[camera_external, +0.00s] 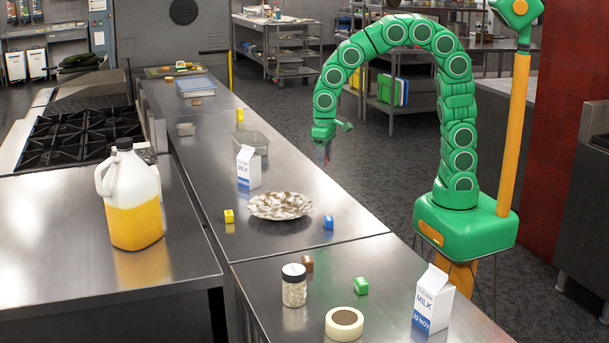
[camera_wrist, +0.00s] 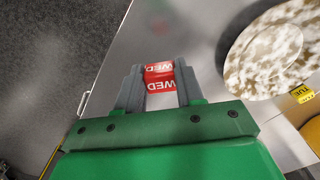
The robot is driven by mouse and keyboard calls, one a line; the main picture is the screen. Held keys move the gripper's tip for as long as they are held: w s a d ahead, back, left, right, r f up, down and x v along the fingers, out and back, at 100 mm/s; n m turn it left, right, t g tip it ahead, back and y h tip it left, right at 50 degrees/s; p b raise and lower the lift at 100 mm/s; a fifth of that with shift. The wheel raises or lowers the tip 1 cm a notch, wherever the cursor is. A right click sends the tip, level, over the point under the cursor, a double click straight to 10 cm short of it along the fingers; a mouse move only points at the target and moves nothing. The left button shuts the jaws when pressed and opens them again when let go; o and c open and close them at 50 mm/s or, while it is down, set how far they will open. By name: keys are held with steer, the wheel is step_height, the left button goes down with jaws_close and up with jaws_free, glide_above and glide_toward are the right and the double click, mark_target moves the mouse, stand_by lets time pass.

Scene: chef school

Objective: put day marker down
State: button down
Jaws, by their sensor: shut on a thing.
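My gripper (camera_external: 326,155) is shut on a red day marker (camera_wrist: 159,77) with white "WED" lettering. In the wrist view the marker sits between the two grey fingers (camera_wrist: 159,86), with the steel counter (camera_wrist: 190,30) behind it. In the external view my gripper hangs pointing down near the counter's right edge, to the right of and beyond the speckled plate (camera_external: 280,206). The marker is mostly hidden or too small there. I cannot tell exactly how high it is above the counter.
The plate (camera_wrist: 272,55) and a yellow "TUE" marker (camera_wrist: 302,93) lie right in the wrist view.

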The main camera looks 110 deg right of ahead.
glide_above(310, 191)
steer(key=shift+w+f, duration=0.15)
steer(key=shift+f, duration=2.75)
steer(key=shift+a+f, duration=0.1)
steer(key=shift+f, duration=1.35)
steer(key=shift+f, duration=0.1)
steer(key=c, duration=0.7)
jaws_free()
step_height(310, 191, up, 12)
steer(key=shift+r, duration=0.15)
steer(key=shift+o, duration=0.5)
